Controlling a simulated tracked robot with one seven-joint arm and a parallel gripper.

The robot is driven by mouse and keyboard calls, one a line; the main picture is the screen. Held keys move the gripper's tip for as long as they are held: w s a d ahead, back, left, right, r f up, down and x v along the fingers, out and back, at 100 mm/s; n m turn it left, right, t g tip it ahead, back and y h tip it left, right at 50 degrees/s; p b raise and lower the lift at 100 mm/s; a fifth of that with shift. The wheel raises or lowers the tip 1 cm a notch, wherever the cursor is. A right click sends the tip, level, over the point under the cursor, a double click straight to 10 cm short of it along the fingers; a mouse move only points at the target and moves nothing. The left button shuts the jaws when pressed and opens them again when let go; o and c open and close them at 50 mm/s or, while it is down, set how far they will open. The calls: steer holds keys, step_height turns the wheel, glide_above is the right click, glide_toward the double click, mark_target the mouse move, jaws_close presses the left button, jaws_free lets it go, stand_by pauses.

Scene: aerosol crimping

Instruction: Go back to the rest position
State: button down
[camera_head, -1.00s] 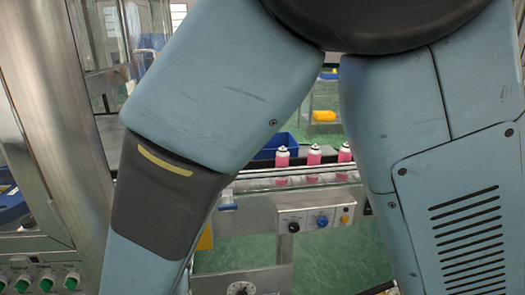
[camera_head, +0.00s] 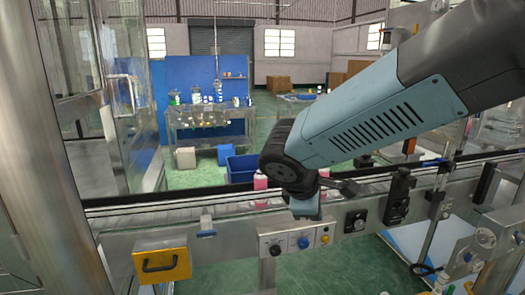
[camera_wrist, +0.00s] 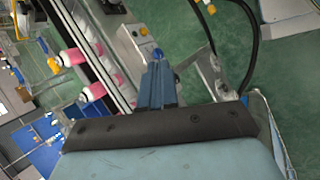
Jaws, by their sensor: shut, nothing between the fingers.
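My gripper (camera_wrist: 158,64) shows in the wrist view as narrow blue fingers close together, with nothing between them. In the head view my arm reaches in from the upper right and its end hangs in front of the conveyor (camera_head: 150,212); the fingers cannot be made out clearly there. Pink cans with white tops stand on the conveyor, one (camera_head: 261,184) just left of my arm's dark joint and one (camera_head: 324,174) just right of it. The wrist view also shows pink cans (camera_wrist: 72,57) to the left of the fingers, apart from them. My arm hides part of the row.
A control panel with knobs (camera_head: 290,243) is on the conveyor's front, below my arm's end. A blue bin (camera_head: 241,168) stands behind the conveyor. Machine fittings (camera_head: 398,197) stand along the right. A workbench (camera_head: 210,118) is farther back.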

steer(key=s+d+r+m+y, duration=0.2)
steer(key=s+d+r+m, duration=0.1)
steer(key=d+m, duration=0.3)
steer(key=s+d+r+m+y, duration=0.2)
steer(key=s+d+r+m, duration=0.2)
steer(key=m, duration=0.4)
steer(key=shift+s+d+r+m+t, duration=0.2)
steer(key=shift+s+d+m+t, duration=0.15)
steer(key=shift+s+d, duration=0.55)
